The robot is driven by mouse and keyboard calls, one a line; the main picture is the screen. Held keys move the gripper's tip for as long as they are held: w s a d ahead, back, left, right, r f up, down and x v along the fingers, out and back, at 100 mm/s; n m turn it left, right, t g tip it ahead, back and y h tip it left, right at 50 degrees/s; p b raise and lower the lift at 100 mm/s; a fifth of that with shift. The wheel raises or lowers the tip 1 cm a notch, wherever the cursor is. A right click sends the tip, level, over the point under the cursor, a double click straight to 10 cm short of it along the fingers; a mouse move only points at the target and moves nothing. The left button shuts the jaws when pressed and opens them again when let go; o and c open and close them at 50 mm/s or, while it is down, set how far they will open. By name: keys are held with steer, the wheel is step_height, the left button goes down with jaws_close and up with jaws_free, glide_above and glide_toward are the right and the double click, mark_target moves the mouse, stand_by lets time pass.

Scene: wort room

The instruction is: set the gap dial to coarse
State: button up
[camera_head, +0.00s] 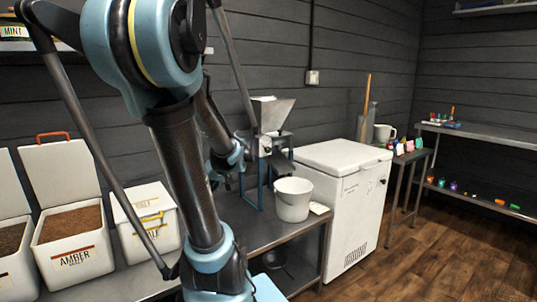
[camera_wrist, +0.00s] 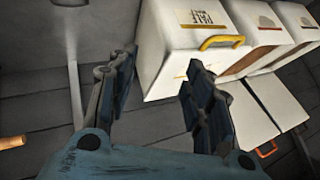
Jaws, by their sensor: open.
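The mill (camera_head: 266,140) stands on the metal bench, with a grey hopper (camera_head: 273,112) on top and a blue frame below. My arm passes in front of its left side. I cannot make out the gap dial or its setting in either view. A white bucket (camera_head: 292,199) stands beside the mill's foot. In the wrist view my gripper (camera_wrist: 157,72) is open, its two dark fingers spread with nothing between them. The head view does not clearly show the fingers, so their distance from the mill is unclear.
White malt bins stand on the left: amber (camera_head: 72,235) is open, and a closed one (camera_head: 150,220) is beside it, also in the wrist view (camera_wrist: 190,45). A white chest (camera_head: 345,200) stands right of the bench (camera_head: 262,228). Floor (camera_head: 425,260) is clear at right.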

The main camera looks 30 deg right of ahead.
steer(key=w+d+r+t, duration=0.2)
steer(key=w+d+t, duration=0.15)
steer(key=d, duration=0.65)
steer(key=t+h, duration=0.4)
steer(key=t, duration=0.4)
glide_toward(269, 151)
steer(key=w, duration=0.9)
steer(key=shift+w+a, duration=0.2)
steer(key=shift+a, duration=0.15)
steer(key=c, duration=1)
